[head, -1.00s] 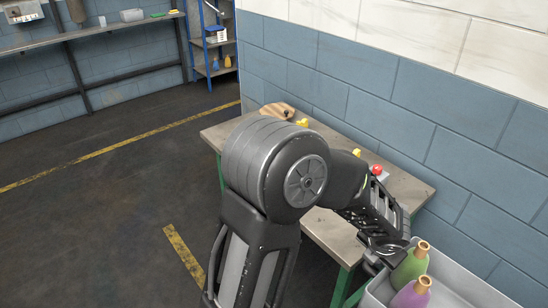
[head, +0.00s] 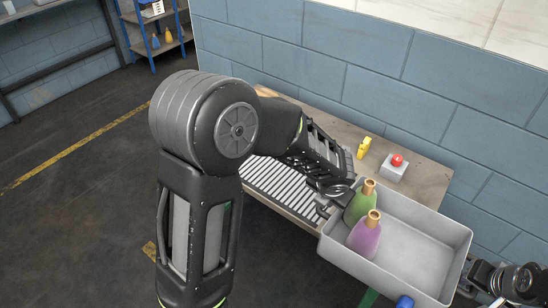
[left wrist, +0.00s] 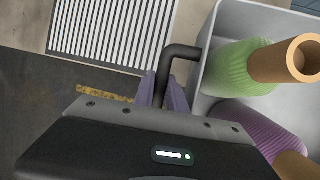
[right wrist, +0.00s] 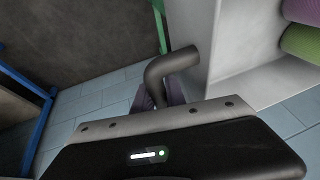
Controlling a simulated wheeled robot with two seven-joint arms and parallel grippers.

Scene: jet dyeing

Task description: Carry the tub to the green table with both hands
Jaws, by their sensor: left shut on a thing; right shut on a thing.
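My left gripper (head: 327,205) is shut on the tub's left dark handle (left wrist: 181,52). My right gripper (head: 472,284) is at the tub's right end, and the right wrist view shows it shut on the other handle (right wrist: 170,66). The table with green legs (head: 418,179) is behind the tub, which overlaps its front edge in the head view. The tub's underside is hidden.
On the table are a slatted grate (head: 275,187), a yellow item (head: 364,147) and a grey box with a red button (head: 395,166). A blue block wall (head: 460,110) stands behind it. A blue shelf rack (head: 155,35) is at the back left. The floor on the left is clear.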

